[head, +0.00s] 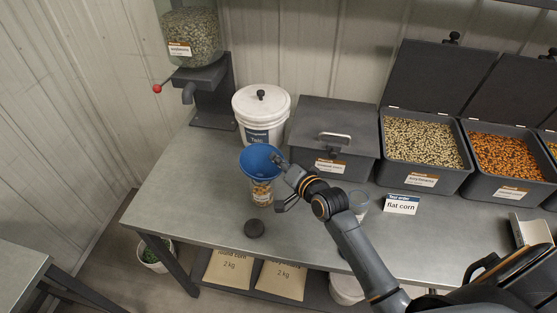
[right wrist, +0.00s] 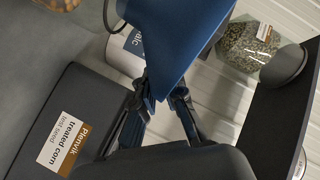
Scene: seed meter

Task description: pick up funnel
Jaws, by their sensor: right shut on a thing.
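The blue funnel (head: 259,160) shows in the head view above a clear jar of seeds (head: 262,194) on the table. It also fills the upper middle of the right wrist view (right wrist: 178,38). My right gripper (head: 282,170) reaches in from the right and is shut on the funnel's edge; the fingers (right wrist: 165,95) meet at it in the right wrist view. The funnel's lower end overlaps the jar in the head view, so I cannot tell whether they touch. My left gripper is out of view.
A white talc bucket (head: 262,108) and a closed grey bin (head: 333,132) stand behind. Open seed bins (head: 421,148) line the right back. A dark round lid (head: 254,228), a clear cup (head: 359,203) and a flat corn sign (head: 401,204) are on the table. The left tabletop is clear.

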